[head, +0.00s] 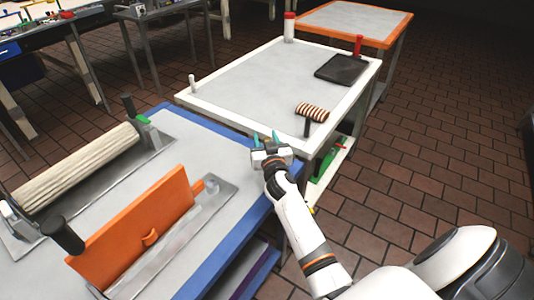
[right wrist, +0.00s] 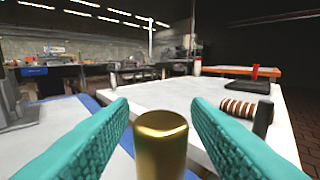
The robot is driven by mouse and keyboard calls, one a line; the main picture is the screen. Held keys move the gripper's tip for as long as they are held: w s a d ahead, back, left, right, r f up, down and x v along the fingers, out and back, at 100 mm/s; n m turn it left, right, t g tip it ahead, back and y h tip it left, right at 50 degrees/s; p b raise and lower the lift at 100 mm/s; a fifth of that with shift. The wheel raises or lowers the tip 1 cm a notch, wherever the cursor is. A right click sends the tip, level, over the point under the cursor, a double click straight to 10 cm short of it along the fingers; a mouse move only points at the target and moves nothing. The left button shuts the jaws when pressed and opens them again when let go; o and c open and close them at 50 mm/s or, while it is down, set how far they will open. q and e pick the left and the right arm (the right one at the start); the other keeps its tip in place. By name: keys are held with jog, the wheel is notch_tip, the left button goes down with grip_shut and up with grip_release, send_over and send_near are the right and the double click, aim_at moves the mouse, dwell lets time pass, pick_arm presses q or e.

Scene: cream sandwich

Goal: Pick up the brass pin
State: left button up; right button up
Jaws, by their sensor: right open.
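The brass pin (right wrist: 160,146) shows in the right wrist view as a smooth, upright gold cylinder with a rounded top, at the bottom centre. My right gripper (head: 266,138) is open, with its teal fingers on either side of the pin in the right wrist view (right wrist: 160,125). Gaps show between the pin and both fingers there. The pin's lower part is cut off by the frame edge. My left gripper is not in view.
The blue-edged table (head: 215,130) holds an orange panel (head: 135,235) and a ribbed cream roller (head: 75,170). The white-edged table (head: 255,82) beyond carries a brown-and-white striped roll (head: 312,112) and a black tray (head: 342,69); its middle is clear.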

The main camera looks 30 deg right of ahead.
grip_shut()
jog(key=shift+r, duration=0.1)
notch_tip(320, 180, up, 10)
jog(key=p, duration=0.2)
dwell(0.5)
jog(key=shift+a, duration=0.1)
